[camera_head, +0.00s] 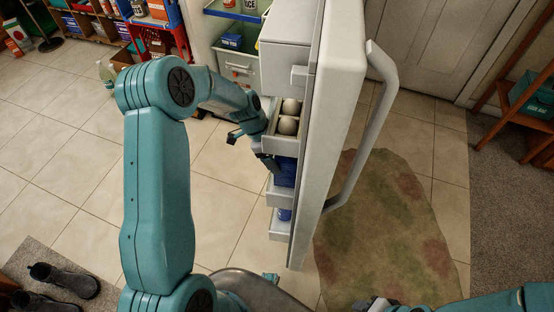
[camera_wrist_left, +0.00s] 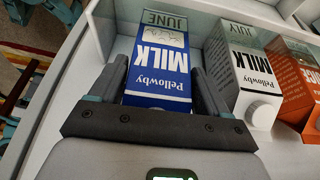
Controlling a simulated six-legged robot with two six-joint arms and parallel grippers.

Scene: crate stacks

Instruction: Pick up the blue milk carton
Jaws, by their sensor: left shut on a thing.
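In the head view my left gripper (camera_head: 262,143) is at the inner side of the open fridge door (camera_head: 335,100), partly hidden. My right arm (camera_head: 400,305) shows only at the bottom edge, and its jaws are unclear.
A white milk carton (camera_wrist_left: 245,75) and an orange carton (camera_wrist_left: 295,85) stand in the same shelf, close to the right of the blue one. Eggs (camera_head: 288,125) sit in a door tray. A rug (camera_head: 385,220) lies right of the door. Boots (camera_head: 62,280) stand at lower left.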

